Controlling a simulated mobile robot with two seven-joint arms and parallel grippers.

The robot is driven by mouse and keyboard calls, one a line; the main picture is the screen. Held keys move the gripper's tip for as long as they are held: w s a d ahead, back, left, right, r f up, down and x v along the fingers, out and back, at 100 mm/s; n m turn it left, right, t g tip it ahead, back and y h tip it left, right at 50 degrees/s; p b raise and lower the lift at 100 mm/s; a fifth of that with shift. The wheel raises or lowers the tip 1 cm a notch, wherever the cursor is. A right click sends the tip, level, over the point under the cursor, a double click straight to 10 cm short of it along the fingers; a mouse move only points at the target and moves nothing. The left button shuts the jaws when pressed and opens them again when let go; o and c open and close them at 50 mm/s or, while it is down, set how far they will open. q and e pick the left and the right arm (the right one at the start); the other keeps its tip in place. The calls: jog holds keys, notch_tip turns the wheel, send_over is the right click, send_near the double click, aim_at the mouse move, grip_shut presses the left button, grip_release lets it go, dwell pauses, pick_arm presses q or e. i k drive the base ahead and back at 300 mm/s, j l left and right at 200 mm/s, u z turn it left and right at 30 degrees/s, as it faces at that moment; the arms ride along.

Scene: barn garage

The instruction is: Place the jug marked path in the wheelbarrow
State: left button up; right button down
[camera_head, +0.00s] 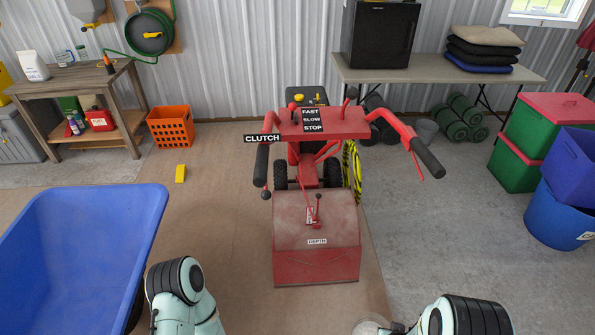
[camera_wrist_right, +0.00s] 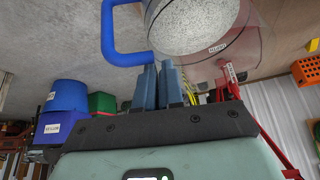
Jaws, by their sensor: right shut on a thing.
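The blue wheelbarrow (camera_head: 85,240) stands at the left in the head view; the visible part of its tray is empty. A clear jug with grey granular contents (camera_wrist_right: 195,25) and a blue handle (camera_wrist_right: 122,52) is at the top of the right wrist view. My right gripper (camera_wrist_right: 162,66) is shut on the blue handle. In the head view only a sliver of what seems to be the jug shows beside my right arm at the bottom edge. My left gripper is out of view.
A red tiller (camera_head: 316,235) stands in the centre, its handlebars reaching toward me, between the wheelbarrow and my right arm. A blue tub (camera_head: 555,222) and stacked bins (camera_head: 530,150) are at the right. A yellow block (camera_head: 180,173) lies on the floor. Floor right of the tiller is clear.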

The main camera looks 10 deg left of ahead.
aim_at(105, 310)
jog(key=i+u, duration=0.2)
jog(key=u, duration=0.25)
jog(key=i+l+u, duration=0.15)
jog(key=u, duration=0.75)
jog(key=l+u, duration=0.1)
jog(key=u, duration=0.3)
jog(key=l+u, duration=0.1)
jog(key=u, duration=0.35)
jog(key=i+l+u, duration=0.1)
jog(key=u, duration=0.8)
jog(key=l+u, duration=0.1)
jog(key=u, duration=0.75)
jog(key=k+l, duration=0.05)
